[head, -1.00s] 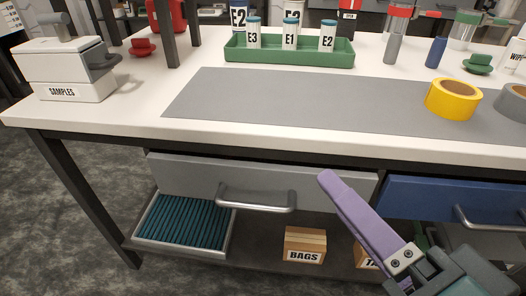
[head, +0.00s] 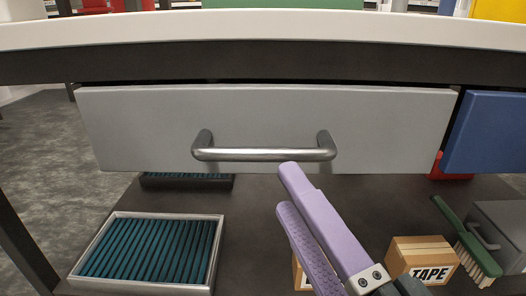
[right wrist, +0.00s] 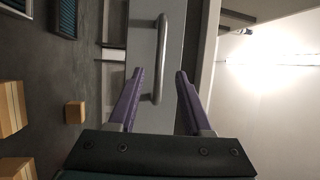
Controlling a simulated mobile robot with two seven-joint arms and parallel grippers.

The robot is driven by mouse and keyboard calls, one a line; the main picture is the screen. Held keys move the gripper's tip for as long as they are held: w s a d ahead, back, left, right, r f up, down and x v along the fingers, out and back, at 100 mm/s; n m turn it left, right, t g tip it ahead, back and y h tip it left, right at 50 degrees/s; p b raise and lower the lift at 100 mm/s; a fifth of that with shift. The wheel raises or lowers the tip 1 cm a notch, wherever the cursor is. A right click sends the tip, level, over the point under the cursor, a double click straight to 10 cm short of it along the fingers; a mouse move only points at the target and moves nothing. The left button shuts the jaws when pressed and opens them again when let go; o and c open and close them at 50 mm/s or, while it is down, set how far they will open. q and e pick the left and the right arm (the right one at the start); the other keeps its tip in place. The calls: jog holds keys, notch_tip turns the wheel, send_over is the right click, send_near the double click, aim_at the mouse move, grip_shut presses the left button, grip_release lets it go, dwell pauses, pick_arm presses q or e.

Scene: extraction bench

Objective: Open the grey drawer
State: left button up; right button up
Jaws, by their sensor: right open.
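The grey drawer (head: 262,115) sits under the bench top and looks closed. Its metal bar handle (head: 264,154) runs sideways across the lower front. My right gripper (head: 285,188) has purple fingers and is just below and in front of the handle's right half, apart from it. In the right wrist view the right gripper (right wrist: 159,73) is open, its fingertips spread on either side of the lower part of the handle (right wrist: 161,55), with the drawer front (right wrist: 143,38) behind. Nothing is held. My left gripper is not in view.
A blue drawer (head: 490,135) is to the right. On the lower shelf stand a tray of teal strips (head: 215,254), a tape box (head: 424,258), a green brush (head: 464,243) and a small grey cabinet (head: 503,222). The white bench top (head: 262,30) overhangs above.

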aim_at(267, 160)
jog(key=b+x, duration=0.2)
jog(key=x, duration=0.4)
jog(key=shift+w+a, duration=0.1)
jog(key=shift+w, duration=0.15)
jog(key=shift+w+a+r+b, duration=0.2)
jog(key=shift+w+a+b, duration=0.1)
jog(key=shift+w, duration=0.25)
grip_shut()
dwell(0.6)
